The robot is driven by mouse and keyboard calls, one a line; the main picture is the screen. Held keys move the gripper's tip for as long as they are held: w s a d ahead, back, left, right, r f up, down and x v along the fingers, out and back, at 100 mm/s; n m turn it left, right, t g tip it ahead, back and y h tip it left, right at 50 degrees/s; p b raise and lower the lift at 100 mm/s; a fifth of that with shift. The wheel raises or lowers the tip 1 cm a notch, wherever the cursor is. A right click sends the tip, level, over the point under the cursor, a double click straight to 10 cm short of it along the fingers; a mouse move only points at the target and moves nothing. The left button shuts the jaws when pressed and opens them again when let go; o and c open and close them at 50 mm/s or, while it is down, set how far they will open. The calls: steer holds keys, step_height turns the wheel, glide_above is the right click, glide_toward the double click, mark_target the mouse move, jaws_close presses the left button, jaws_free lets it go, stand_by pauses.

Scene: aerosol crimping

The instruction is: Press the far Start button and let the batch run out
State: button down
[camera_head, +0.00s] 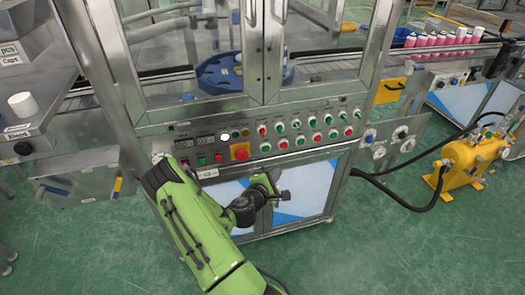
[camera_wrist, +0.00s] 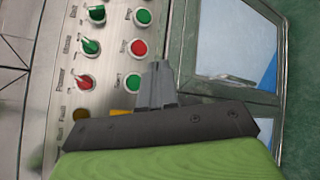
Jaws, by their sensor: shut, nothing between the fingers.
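My gripper (camera_head: 286,196) is shut and empty, in front of the lower cabinet doors, below the panel in the head view. In the wrist view my shut fingers (camera_wrist: 160,72) point along the panel's edge. A green button (camera_wrist: 133,83) lies just left of them, with a red button (camera_wrist: 139,47) and another green button (camera_wrist: 143,17) further up. Contact with a button is not visible.
A large red emergency-type button (camera_head: 240,152) on a yellow plate sits on the panel's left part. A blue round turntable (camera_head: 220,74) shows behind the glass. Pink cans (camera_head: 440,40) stand on the right conveyor. A yellow pump (camera_head: 465,160) with black hoses stands at right.

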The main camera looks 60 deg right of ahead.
mark_target(266, 149)
steer(key=w+d+p, duration=0.2)
steer(key=w+d, duration=0.4)
steer(key=shift+p, duration=0.4)
steer(key=shift+w+d, duration=0.1)
stand_by(1.6)
steer(key=shift+w+d, duration=0.25)
steer(key=shift+d, duration=0.05)
